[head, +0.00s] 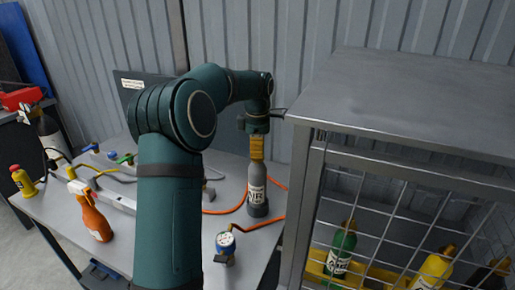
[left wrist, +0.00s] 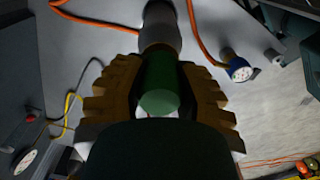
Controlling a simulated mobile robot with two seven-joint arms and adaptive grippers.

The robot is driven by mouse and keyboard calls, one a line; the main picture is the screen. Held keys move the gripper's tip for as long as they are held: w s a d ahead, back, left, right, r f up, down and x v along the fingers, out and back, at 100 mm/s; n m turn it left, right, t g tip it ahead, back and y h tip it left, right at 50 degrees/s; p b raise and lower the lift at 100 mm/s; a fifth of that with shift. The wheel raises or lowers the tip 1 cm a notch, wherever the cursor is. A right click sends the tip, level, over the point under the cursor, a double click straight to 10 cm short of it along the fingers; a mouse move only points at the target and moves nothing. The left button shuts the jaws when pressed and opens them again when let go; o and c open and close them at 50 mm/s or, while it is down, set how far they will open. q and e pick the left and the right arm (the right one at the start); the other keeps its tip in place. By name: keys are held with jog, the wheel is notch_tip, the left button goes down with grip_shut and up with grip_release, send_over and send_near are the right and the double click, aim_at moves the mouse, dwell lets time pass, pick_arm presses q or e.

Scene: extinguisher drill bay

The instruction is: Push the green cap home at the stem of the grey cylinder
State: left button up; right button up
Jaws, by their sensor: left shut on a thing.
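The grey cylinder (head: 257,193), with lettering on its side, stands upright on the bench right of centre in the head view. Its top also shows in the left wrist view (left wrist: 160,28). My left gripper (head: 257,148) points down directly above it, with its yellow-brown fingers at the cylinder's top. In the left wrist view the gripper (left wrist: 160,98) is shut on the green cap (left wrist: 160,80), which lies between the fingers in line with the cylinder. The fingers hide the cap in the head view. I cannot tell whether the cap is fully seated on the stem. My right gripper is out of view.
A blue gauge (head: 226,242) stands close to the grey cylinder, and an orange hose (head: 275,222) runs beside it. A metal cage (head: 400,150) holding green and yellow cylinders stands close on the right. An orange bottle (head: 93,215) is on the bench at left.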

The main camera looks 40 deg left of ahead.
pick_arm(q)
jog(key=shift+f, duration=0.5)
jog(key=o, duration=0.8)
jog(key=shift+o, duration=0.2)
jog(key=shift+r, duration=0.1)
notch_tip(320, 180, up, 12)
jog(key=shift+f, duration=0.1)
